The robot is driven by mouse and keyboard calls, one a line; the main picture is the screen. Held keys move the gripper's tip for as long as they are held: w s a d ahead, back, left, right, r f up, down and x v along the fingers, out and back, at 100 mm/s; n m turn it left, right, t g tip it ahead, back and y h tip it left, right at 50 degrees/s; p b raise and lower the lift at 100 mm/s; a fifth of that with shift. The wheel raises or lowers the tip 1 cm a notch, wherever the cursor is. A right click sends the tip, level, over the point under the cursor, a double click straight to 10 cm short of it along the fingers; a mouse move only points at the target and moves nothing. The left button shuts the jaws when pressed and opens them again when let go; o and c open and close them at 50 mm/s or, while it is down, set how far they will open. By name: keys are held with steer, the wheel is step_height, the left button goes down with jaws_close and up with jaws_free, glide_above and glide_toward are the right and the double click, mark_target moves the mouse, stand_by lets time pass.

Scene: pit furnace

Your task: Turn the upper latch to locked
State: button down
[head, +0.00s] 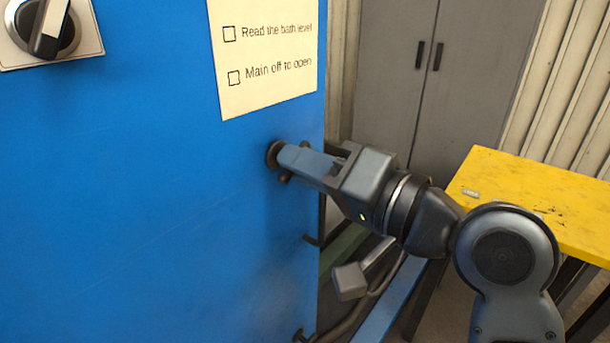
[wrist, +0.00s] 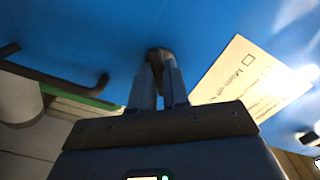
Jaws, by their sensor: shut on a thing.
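The upper latch (head: 272,153) is a dark fitting with a round base on the blue panel (head: 150,200), near its right edge. My gripper (head: 287,160) reaches it from the right and is shut on it. In the wrist view, the fingers of my gripper (wrist: 158,78) stand on either side of the dark latch (wrist: 160,54). The fingers hide most of the latch's handle, so its exact angle is hard to tell.
A dark bent handle (head: 312,240) sticks out lower on the panel edge. A rotary switch (head: 45,30) is at upper left, and a paper checklist (head: 268,60) hangs above the latch. A yellow bench (head: 540,195) stands at right, before grey cabinet doors (head: 395,75).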

steer(key=n+b, duration=0.7)
steer(key=n, duration=0.3)
steer(key=shift+f+n, duration=0.15)
steer(key=shift+n, duration=0.45)
steer(key=c, duration=1.1)
jaws_free()
steer(key=v, duration=0.7)
steer(key=shift+s+d, duration=0.25)
steer(key=shift+d, duration=0.1)
